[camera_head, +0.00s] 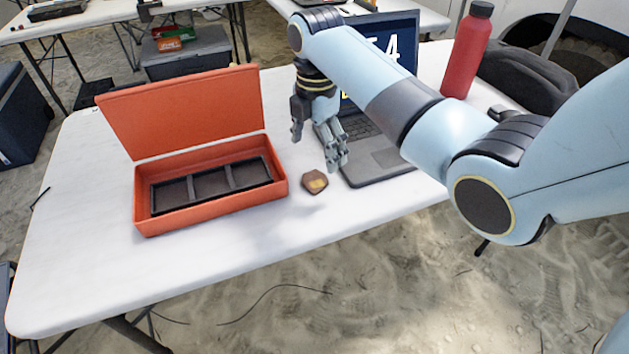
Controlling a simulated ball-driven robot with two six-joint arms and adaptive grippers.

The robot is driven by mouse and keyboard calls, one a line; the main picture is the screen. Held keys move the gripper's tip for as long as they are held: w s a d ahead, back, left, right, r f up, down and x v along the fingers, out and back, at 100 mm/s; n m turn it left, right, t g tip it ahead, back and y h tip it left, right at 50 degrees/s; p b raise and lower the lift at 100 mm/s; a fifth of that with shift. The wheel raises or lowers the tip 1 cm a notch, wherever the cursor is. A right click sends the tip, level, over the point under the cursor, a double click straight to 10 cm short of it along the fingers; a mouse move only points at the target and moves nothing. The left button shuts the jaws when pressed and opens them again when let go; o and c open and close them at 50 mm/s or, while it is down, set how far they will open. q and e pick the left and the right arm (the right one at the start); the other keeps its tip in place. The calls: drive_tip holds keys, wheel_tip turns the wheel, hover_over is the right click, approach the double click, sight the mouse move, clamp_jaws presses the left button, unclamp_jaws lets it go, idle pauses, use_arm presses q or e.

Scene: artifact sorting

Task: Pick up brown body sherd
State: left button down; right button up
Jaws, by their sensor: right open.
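The brown body sherd (315,182) lies flat on the white table, between the orange box and the laptop. It is small and brown with a yellowish patch on top. My right gripper (317,154) is above and behind the sherd in the picture, pointing down, with its fingers apart and nothing between them. The gripper looks apart from the sherd. My left gripper does not show.
An open orange box (212,215) with a dark three-compartment insert (212,187) stands left of the sherd. A laptop (378,163) is close on the right, partly behind my right arm. A red bottle (466,55) stands farther back. The table's front left (90,270) is clear.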

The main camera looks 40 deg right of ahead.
sight(314, 180)
drive_tip(key=f, duration=0.2)
drive_tip(key=f+b, duration=0.1)
drive_tip(key=f, duration=0.5)
drive_tip(key=shift+w, duration=0.35)
drive_tip(key=c, duration=1.3)
